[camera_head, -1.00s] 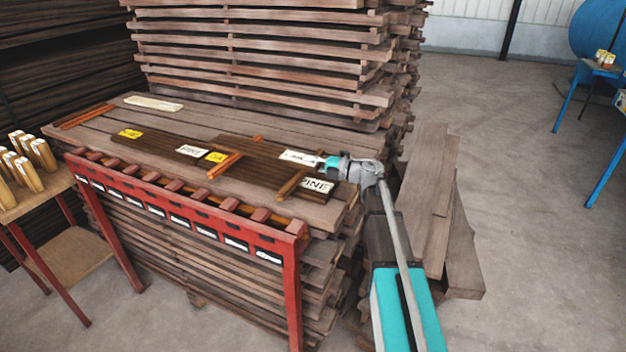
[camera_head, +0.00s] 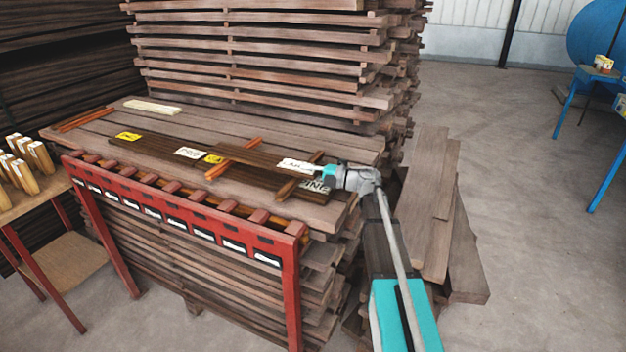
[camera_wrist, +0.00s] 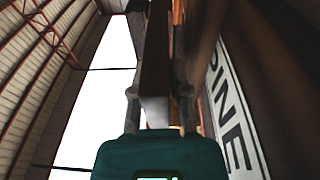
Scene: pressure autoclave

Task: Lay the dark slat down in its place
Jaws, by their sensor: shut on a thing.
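My gripper (camera_head: 326,172) is shut on the right end of a dark slat (camera_head: 255,155) bearing a white label. In the wrist view the slat (camera_wrist: 155,60) runs edge-on away from me between the fingers (camera_wrist: 158,95). In the head view it extends left across two orange sticks over the plank stack (camera_head: 350,152). I cannot tell whether it touches them. A dark board (camera_head: 150,150) with yellow and white labels lies along the stack top. A white "PINE" label (camera_wrist: 232,115) shows close on the right in the wrist view; in the head view it is partly covered by the slat and gripper.
Orange sticks (camera_head: 217,172) lie across the dark board. A red rack (camera_head: 180,208) with several small labels stands along the stack's front. A tall plank stack (camera_head: 260,60) rises behind. A pale slat (camera_head: 152,107) lies at the back left. Loose planks (camera_head: 428,185) lean at right.

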